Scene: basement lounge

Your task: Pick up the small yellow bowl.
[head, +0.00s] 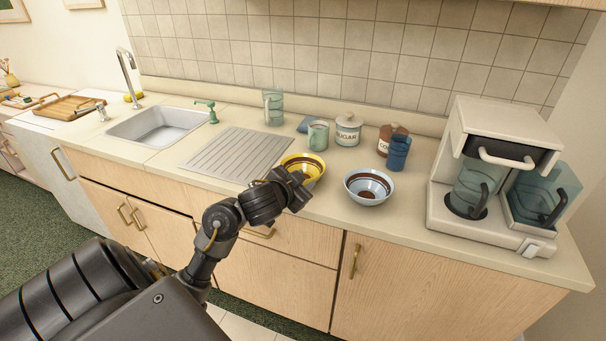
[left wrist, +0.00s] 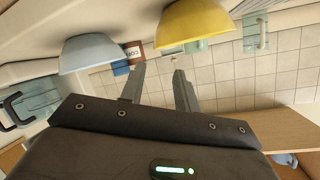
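The small yellow bowl (head: 312,161) with a brown band inside stands upright on the counter, near its front edge, right of the ribbed drainboard. My left gripper (head: 300,187) is in front of the bowl and covers its lower left part in the head view. In the left wrist view, which is upside down, the yellow bowl (left wrist: 195,24) shows at the top, beyond the fingertips. The left gripper's fingers (left wrist: 159,71) are apart with nothing between them. I cannot tell whether a finger touches the bowl. My right gripper is not in view.
A light blue bowl (head: 369,188) stands close on the right. Behind are a green mug (head: 318,135), a sugar jar (head: 347,130), a blue cup (head: 398,154) and a brown canister (head: 385,138). A coffee maker (head: 440,195) is at the right. The drainboard (head: 235,154) is bare.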

